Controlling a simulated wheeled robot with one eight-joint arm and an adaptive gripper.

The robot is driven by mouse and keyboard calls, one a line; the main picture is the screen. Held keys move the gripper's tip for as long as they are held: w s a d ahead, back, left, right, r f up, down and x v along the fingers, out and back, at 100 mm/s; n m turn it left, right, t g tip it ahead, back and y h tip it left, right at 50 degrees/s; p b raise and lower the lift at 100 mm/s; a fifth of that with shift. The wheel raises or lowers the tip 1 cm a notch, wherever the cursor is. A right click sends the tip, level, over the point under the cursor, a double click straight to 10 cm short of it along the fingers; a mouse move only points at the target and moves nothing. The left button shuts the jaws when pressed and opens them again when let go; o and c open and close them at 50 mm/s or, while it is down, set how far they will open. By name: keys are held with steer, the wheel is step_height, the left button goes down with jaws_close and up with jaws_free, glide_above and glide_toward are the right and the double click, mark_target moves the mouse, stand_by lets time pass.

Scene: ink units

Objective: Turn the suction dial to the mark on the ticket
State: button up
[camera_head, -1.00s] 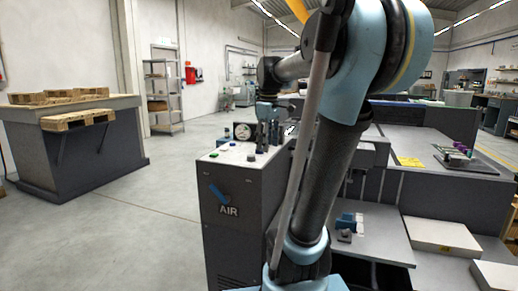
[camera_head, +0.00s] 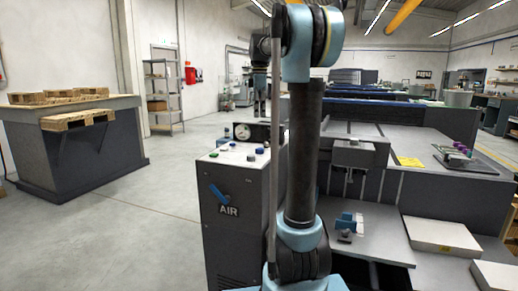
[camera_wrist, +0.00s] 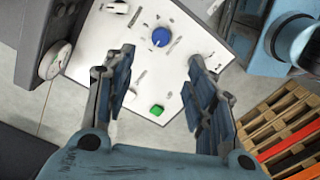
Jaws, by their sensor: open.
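A blue knob (camera_wrist: 160,37) with a white pointer mark sits on the white panel on top of the grey AIR cabinet (camera_head: 236,205); it is small in the head view (camera_head: 251,157). The wrist view also shows a green button (camera_wrist: 156,109) and a pale knob (camera_wrist: 117,7) on this panel. Labels there are too small to read, so I cannot tell which control is the suction dial. A yellow paper (camera_head: 411,162), possibly the ticket, lies on the table at right; its writing is unreadable. My gripper (camera_wrist: 160,85) is open and empty above the panel, with the blue knob beyond its fingertips.
The machine's grey table (camera_head: 385,140) is right of the cabinet. A bench with pallets (camera_head: 60,97) stands far left. Open floor lies between.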

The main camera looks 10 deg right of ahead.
mark_target(260, 149)
step_height(260, 149, down, 16)
stand_by(0.6)
steer(key=c, duration=1.1)
